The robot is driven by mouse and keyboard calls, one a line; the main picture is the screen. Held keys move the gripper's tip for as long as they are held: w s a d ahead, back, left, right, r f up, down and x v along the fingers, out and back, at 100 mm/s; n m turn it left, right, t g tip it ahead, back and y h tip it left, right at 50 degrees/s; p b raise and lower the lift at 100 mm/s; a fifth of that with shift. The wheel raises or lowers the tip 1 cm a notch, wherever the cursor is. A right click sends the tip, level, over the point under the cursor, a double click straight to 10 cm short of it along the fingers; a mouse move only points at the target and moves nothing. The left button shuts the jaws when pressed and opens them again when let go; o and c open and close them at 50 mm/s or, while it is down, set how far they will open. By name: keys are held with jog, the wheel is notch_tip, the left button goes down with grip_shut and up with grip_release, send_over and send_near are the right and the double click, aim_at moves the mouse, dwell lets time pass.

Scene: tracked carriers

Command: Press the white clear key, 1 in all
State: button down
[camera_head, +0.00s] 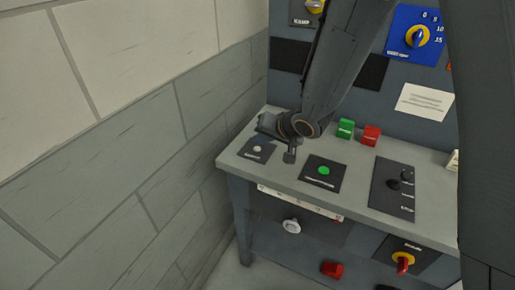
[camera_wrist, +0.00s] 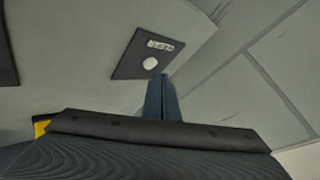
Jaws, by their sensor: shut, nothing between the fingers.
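The white key (camera_head: 257,148) is a small round button on a dark square plate (camera_head: 247,157) at the left end of the grey bench top. My gripper (camera_head: 289,157) is shut and empty. In the head view it hangs to the right of the white key's plate, between it and the green button's plate. In the wrist view my shut fingertips (camera_wrist: 161,80) are just below the key, apart from it in the picture.
A green button (camera_head: 323,170) on a dark plate lies to the right. Green (camera_head: 346,129) and red (camera_head: 371,135) blocks stand at the back. A black lever panel (camera_head: 393,188) is further right. A block wall (camera_head: 120,130) runs close on the left.

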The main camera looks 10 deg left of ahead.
jog(key=shift+f, duration=0.2)
dwell(0.6)
jog(key=shift+f, duration=0.2)
jog(key=shift+f, duration=0.45)
dwell(1.0)
jog(key=shift+r, duration=0.15)
jog(key=shift+r+p, duration=0.7)
jog(key=shift+p, duration=0.25)
notch_tip(320, 180, up, 5)
jog(key=p, duration=0.5)
jog(key=shift+p, duration=0.35)
